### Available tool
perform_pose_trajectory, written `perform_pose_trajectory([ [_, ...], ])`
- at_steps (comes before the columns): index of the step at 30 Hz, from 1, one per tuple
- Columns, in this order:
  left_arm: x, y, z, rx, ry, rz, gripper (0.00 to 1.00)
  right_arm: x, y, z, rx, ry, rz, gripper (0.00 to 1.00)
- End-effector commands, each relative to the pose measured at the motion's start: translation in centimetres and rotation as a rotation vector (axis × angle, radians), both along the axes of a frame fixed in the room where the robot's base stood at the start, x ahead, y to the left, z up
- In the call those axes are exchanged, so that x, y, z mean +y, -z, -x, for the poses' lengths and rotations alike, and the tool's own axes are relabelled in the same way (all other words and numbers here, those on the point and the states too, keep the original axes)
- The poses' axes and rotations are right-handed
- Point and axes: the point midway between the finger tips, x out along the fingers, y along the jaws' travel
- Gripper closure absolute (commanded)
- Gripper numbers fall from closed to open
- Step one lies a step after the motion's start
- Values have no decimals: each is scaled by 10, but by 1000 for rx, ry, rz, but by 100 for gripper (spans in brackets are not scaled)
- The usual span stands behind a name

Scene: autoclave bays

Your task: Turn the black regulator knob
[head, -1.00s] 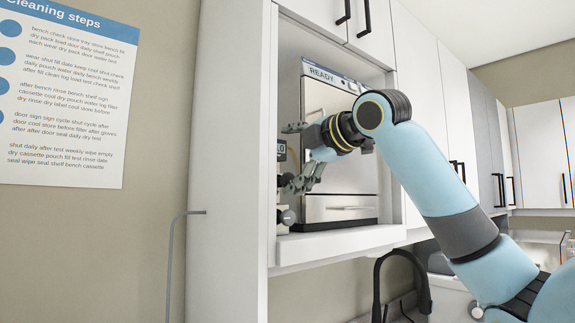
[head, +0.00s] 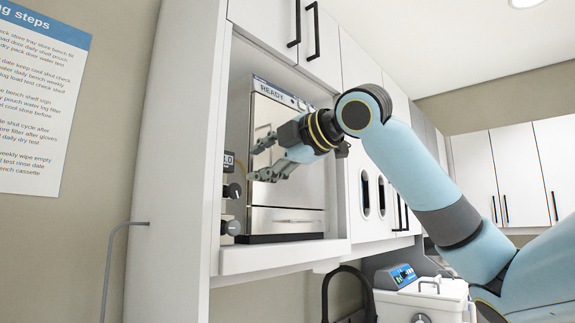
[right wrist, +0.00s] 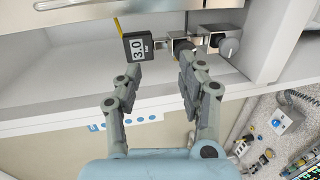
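The black regulator knob (head: 232,190) sits below a small dark digital display (head: 228,160) at the left side of the autoclave bay. In the right wrist view the black knob (right wrist: 183,46) is just beyond the tip of the right-hand finger, which partly overlaps it, and the display (right wrist: 138,47) reads 3.0. My right gripper (head: 255,160) is open and empty, its fingers pointing left towards the knob, apart from it in the head view. The gripper also shows in the right wrist view (right wrist: 160,70). My left gripper is not in view.
The autoclave (head: 285,190) reads READY and stands behind my gripper. The bay's white side wall (head: 190,180) is close on the left.

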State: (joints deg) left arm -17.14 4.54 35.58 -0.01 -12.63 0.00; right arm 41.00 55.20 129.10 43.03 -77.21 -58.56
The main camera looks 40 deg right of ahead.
Motion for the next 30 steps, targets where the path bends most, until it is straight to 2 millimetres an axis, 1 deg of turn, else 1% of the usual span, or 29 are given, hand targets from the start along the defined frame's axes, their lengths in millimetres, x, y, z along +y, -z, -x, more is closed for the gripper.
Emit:
perform_pose_trajectory([
  [1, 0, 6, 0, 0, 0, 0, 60, -1, 2, 4, -1, 2, 4, 60],
  [21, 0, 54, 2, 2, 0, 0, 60, -5, 3, 55, -1, 2, 2, 60],
  [25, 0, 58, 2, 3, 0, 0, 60, -5, 2, 60, 2, 1, 1, 60],
  [30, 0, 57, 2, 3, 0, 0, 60, -5, 1, 61, 2, 1, 0, 60],
])
